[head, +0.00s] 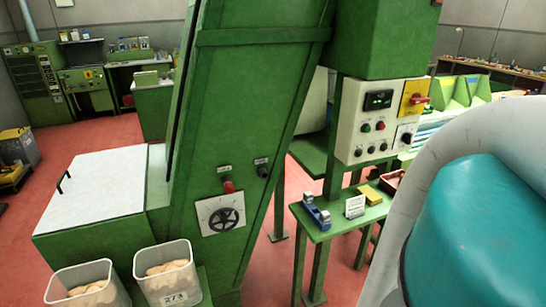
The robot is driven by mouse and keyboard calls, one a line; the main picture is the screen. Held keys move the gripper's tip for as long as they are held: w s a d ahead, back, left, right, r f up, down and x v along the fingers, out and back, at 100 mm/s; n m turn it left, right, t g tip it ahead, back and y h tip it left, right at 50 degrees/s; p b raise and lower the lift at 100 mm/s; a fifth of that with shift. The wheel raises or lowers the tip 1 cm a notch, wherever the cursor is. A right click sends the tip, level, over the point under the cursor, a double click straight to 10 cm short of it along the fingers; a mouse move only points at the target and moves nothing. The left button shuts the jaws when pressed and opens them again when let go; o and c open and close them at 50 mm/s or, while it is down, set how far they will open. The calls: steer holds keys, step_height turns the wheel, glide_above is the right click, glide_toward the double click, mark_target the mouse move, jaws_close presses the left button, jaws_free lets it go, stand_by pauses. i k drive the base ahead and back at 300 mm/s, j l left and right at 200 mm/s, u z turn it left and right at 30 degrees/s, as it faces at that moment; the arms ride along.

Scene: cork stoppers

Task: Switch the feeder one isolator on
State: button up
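A rotary switch with a red handle on a yellow plate (411,106) is at the upper right of a pale control panel (359,140). It looks like an isolator; its handle appears about level, but its label is too small to read. The panel also has a dark display (378,100), small red and green buttons and a black rotary knob (405,138). The panel is on a green machine right of centre. My gripper is not in view; a white and teal part of my arm fills the lower right and covers what is behind it.
A green side table (330,228) below the panel holds small items. Clear bins of corks (168,290) stand front left. Red floor is open at left.

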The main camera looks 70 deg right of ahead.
mark_target(416, 98)
steer(key=l+z, duration=0.15)
steer(key=z, duration=0.7)
steer(key=j+z, duration=0.1)
steer(key=z, duration=1.5)
